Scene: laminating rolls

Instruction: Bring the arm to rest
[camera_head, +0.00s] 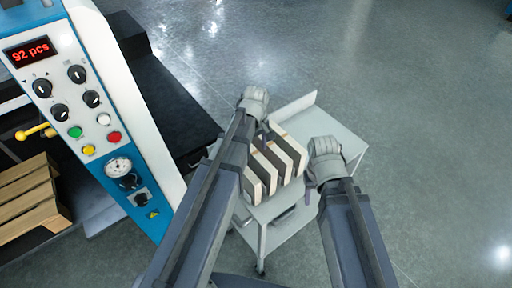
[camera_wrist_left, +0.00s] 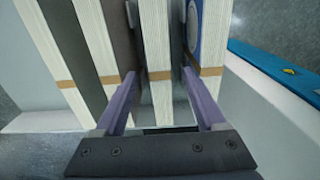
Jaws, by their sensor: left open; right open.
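Several cream stacks with dark faces (camera_head: 265,172) and brown bands stand side by side on a grey cart (camera_head: 335,130). They also fill the left wrist view, where one banded stack (camera_wrist_left: 158,60) lies between my left fingers. My left gripper (camera_head: 266,128) is at the far end of the row, with its jaws open. In the left wrist view its two purple fingers (camera_wrist_left: 163,103) sit either side of that stack; I cannot tell whether they touch it. My right gripper (camera_head: 325,165) is to the right of the row, open, apart from the stacks; its fingertips are hardly visible.
A blue and white machine (camera_head: 120,110) with knobs, buttons and a red "92 pcs" display stands at the left. A black surface (camera_head: 165,105) lies between it and the cart. Wooden slats (camera_head: 28,195) lie at lower left. The floor (camera_head: 430,120) is clear on the right.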

